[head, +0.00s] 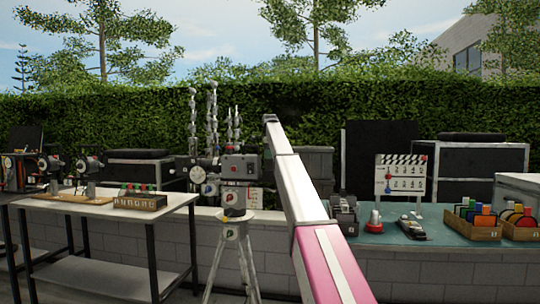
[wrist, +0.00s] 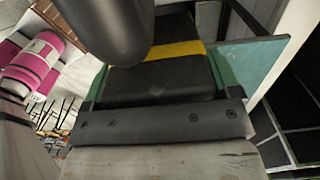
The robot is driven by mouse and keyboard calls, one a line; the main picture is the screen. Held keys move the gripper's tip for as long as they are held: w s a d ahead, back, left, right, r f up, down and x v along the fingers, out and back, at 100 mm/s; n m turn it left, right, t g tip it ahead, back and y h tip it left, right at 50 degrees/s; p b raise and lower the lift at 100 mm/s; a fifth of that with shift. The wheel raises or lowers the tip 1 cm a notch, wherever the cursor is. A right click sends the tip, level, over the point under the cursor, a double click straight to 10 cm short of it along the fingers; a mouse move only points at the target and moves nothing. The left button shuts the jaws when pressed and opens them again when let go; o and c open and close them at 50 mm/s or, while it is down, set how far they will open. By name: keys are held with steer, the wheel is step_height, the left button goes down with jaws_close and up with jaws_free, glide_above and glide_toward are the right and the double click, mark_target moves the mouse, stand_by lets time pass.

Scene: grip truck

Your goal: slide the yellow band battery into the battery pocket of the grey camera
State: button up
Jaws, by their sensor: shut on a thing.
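A black block with a yellow band, the yellow band battery (wrist: 190,50), fills the middle of the wrist view. My gripper (wrist: 160,85) is shut on it, and a dark rounded part covers its upper left. In the head view my arm reaches up and away, and my gripper and the battery are not visible there. A grey camera (head: 240,167) with red marks stands on a tripod left of my arm. I cannot make out its battery pocket at this size.
A teal table (head: 400,237) on the right holds a dark device (head: 343,214), a clapperboard (head: 403,174) and cardboard boxes (head: 478,229) of coloured items. A white table (head: 90,209) on the left holds a box (head: 138,201) and small cameras (head: 88,165).

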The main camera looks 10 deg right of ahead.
steer(key=shift+f, duration=1.4)
steer(key=shift+f, duration=0.1)
steer(key=o, duration=1)
steer(key=shift+s+f, duration=0.15)
steer(key=shift+o, duration=0.2)
steer(key=r, duration=1.1)
steer(key=shift+w+d+r, duration=0.1)
steer(key=shift+w, duration=0.15)
